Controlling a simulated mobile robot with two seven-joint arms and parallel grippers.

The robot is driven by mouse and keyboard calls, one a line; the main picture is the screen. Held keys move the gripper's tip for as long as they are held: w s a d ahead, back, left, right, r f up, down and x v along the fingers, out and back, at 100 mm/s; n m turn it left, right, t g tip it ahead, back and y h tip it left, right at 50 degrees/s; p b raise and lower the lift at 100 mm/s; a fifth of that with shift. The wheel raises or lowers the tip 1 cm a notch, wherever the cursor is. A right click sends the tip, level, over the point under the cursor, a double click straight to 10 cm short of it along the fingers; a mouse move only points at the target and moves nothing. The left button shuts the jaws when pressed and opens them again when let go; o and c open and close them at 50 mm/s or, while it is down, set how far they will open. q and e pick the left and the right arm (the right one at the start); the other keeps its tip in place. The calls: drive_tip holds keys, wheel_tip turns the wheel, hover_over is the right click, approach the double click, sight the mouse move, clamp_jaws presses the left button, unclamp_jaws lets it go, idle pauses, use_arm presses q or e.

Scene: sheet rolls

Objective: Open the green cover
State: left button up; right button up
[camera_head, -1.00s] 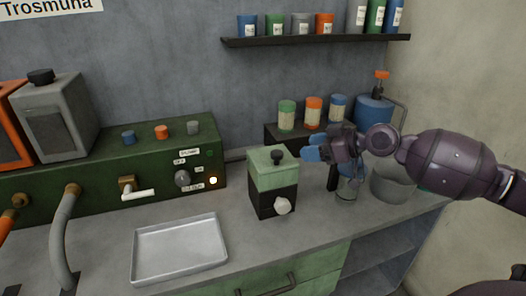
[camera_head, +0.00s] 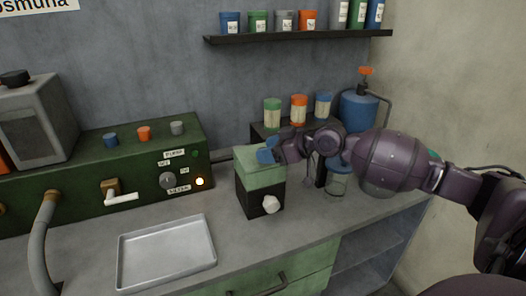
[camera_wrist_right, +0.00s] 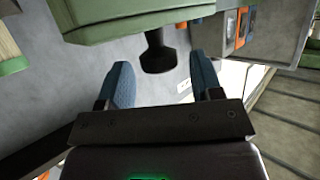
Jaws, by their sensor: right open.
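The green cover (camera_head: 260,174) is the upper part of a small box with a black base (camera_head: 258,199) and a white knob (camera_head: 271,204) on its front. In the right wrist view the green cover (camera_wrist_right: 125,22) is at the top, with its black knob (camera_wrist_right: 158,52) sticking out toward me. My right gripper (camera_head: 267,153) is at the top of the cover and hides the black knob in the head view. Its blue fingers (camera_wrist_right: 161,68) are open, one on each side of the knob, with gaps visible. My left gripper is not in view.
A metal tray (camera_head: 168,281) lies on the counter to the left. A green control panel (camera_head: 85,162) stands behind it. Jars (camera_head: 299,108), a glass beaker (camera_head: 338,184) and a blue tank (camera_head: 352,112) are to the right. A shelf (camera_head: 295,37) hangs above.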

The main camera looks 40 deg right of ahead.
drive_tip(key=shift+x, duration=0.9)
drive_tip(key=shift+c, duration=0.2)
